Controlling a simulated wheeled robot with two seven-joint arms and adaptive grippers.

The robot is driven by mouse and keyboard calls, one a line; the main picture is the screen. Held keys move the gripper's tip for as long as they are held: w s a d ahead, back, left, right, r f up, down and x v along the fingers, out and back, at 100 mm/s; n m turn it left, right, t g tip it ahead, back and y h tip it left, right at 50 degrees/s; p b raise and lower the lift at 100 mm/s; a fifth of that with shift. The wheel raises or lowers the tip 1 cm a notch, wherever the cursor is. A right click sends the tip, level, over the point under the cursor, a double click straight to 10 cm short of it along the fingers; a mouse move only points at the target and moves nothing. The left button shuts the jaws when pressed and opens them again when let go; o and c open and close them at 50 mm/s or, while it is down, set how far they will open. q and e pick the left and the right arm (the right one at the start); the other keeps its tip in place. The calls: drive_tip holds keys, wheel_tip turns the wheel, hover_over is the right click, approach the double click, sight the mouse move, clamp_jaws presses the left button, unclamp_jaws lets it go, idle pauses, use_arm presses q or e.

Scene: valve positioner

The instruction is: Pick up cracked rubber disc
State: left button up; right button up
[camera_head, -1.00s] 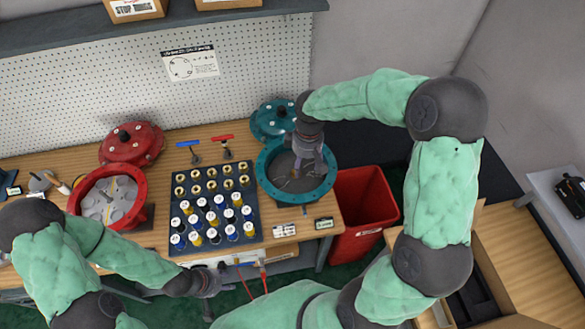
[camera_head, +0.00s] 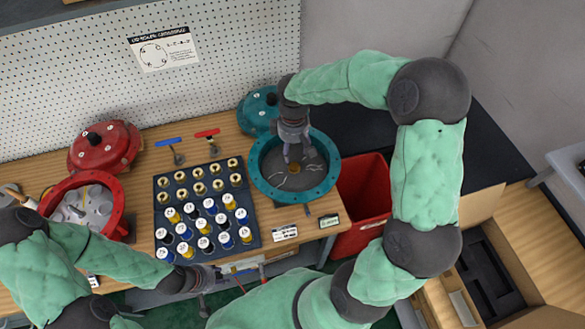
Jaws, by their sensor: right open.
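The open teal housing (camera_head: 331,178) stands on the bench right of the part tray. Its dark grey inside shows thin pale crack-like lines, which look like the cracked rubber disc (camera_head: 278,176); a small brass-coloured spot shows near its front. My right gripper (camera_head: 295,158) points down into the housing, open, with its fingers over the disc. It hides the disc's back part, and I cannot tell whether the fingertips touch it. My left gripper (camera_head: 212,277) is low at the bench's front edge, away from the disc; its fingers are too small to read.
A tray of brass fittings and labelled cylinders (camera_head: 207,217) fills the bench middle. A red housing (camera_head: 118,205) and red cover (camera_head: 105,147) stand left, a teal cover (camera_head: 257,105) behind. A red bin (camera_head: 363,205) is right of the bench.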

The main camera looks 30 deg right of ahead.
sight(294, 166)
wheel_tip(294, 166, down, 4)
drive_tip(key=shift+s+r, duration=0.1)
drive_tip(key=shift+r, duration=0.05)
drive_tip(key=shift+w+d+f+b, duration=0.1)
drive_tip(key=shift+f+b, duration=0.05)
drive_tip(key=shift+f, duration=0.85)
drive_tip(key=shift+w+d+f+b, duration=0.1)
drive_tip(key=shift+d+f, duration=0.05)
drive_tip(key=shift+f, duration=0.8)
drive_tip(key=shift+w+d+f+b, duration=0.1)
drive_tip(key=shift+f+b, duration=0.05)
drive_tip(key=shift+f, duration=0.85)
clamp_jaws()
